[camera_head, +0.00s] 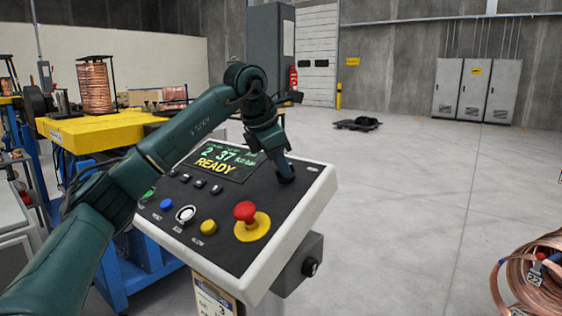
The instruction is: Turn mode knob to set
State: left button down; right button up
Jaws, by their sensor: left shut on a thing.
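The control panel (306,195) is a tilted white-edged console with a black face. Its screen (222,161) shows "READY" and green figures. A dark knob (287,179) sits near the panel's upper right corner, mostly hidden by my left gripper (286,172). I take it to be the mode knob; its pointer and markings cannot be read. My left gripper points down from above and is shut on this knob.
A red emergency button (245,211) on a yellow base stands below the knob. Blue, white and yellow buttons line the panel's front left. A yellow-topped machine (90,130) stands behind left. Copper coils (535,280) lie at the lower right. The floor between is clear.

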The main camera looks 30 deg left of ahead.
pick_arm(q)
jog(key=n, duration=0.3)
jog(key=shift+n+p, duration=0.4)
jog(key=n, duration=0.2)
jog(key=shift+n, duration=0.4)
jog(key=n, duration=0.2)
jog(key=shift+d+n+y+p, duration=0.1)
jog(key=shift+n+y+p, duration=0.2)
jog(key=shift+p, duration=0.1)
jog(key=n, duration=0.4)
jog(key=shift+n+y+p, duration=0.3)
jog(key=shift+n, duration=1.1)
pick_arm(e)
jog(key=shift+s+d+r+h, duration=0.15)
jog(key=shift+d+h, duration=0.15)
jog(key=shift+d, duration=0.15)
pick_arm(q)
jog(key=c, duration=1.4)
grip_release()
jog(key=shift+c, duration=0.2)
